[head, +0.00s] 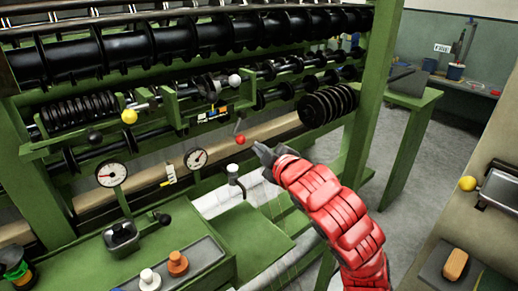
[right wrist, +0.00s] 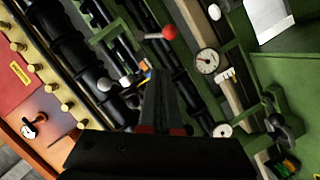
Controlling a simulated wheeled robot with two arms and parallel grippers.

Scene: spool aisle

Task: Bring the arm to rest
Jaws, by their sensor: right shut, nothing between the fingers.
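My right arm, in red padded covering, reaches up from the lower right in the head view. Its dark gripper (head: 264,155) is in front of the green machine (head: 367,105), just below and right of a lever with a red ball knob (head: 240,140). In the right wrist view the fingers of the gripper (right wrist: 161,75) are together with nothing between them. The red knob (right wrist: 170,32) shows beyond the fingertips, apart from them as far as I can tell. My left gripper is not in view.
Yellow (head: 129,117) and white (head: 235,81) knobs and two dial gauges (head: 111,174) stick out of the machine. Orange (head: 178,262) and white (head: 150,279) pegs stand on a tray at lower left. A bench (head: 490,230) is at right. Grey floor (head: 405,190) lies open between.

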